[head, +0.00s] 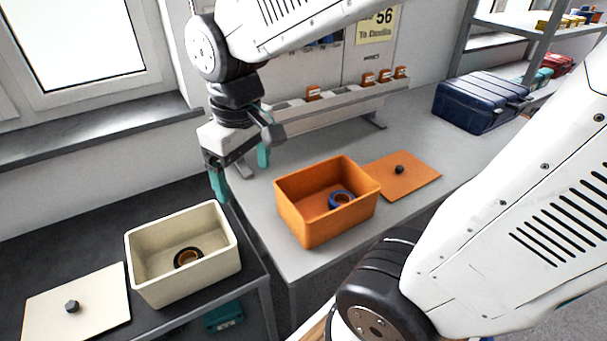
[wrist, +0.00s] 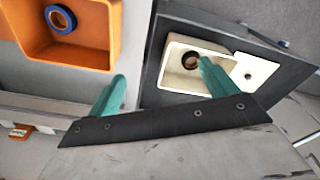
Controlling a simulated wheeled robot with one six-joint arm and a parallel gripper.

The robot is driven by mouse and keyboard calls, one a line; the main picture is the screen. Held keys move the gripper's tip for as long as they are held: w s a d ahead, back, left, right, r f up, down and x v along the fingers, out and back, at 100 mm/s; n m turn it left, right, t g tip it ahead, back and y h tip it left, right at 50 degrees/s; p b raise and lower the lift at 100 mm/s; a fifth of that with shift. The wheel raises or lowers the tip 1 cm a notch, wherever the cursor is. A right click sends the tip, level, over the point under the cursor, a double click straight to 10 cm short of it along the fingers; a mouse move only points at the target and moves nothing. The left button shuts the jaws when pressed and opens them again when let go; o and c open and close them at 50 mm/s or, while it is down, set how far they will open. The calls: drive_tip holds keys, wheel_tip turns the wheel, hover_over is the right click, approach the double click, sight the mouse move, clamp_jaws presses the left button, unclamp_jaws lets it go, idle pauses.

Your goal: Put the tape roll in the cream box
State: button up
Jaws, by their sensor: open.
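A dark tape roll with a brown inner ring (head: 179,258) lies on the floor of the open cream box (head: 190,287). In the wrist view, this roll (wrist: 190,60) and the cream box (wrist: 178,82) show behind my right-hand finger. A blue tape roll with a dark centre (head: 333,200) lies in the open orange box (head: 342,221). My gripper (head: 241,172), with teal fingers, is open and empty. It hangs above and behind the two boxes, between them in the head view. No roll is between its fingers in the wrist view (wrist: 160,75).
A cream lid (head: 95,295) lies left of the cream box on the dark bench. An orange lid (head: 410,180) lies right of the orange box on the grey bench. A blue case (head: 472,105) stands farther back. A rack with small orange-labelled bins (head: 345,95) lines the wall.

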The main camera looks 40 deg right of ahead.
drive_tip(key=s+d+r+m, duration=0.3)
drive_tip(key=s+d, duration=0.1)
drive_tip(key=s, duration=0.6)
drive_tip(key=shift+s, duration=0.4)
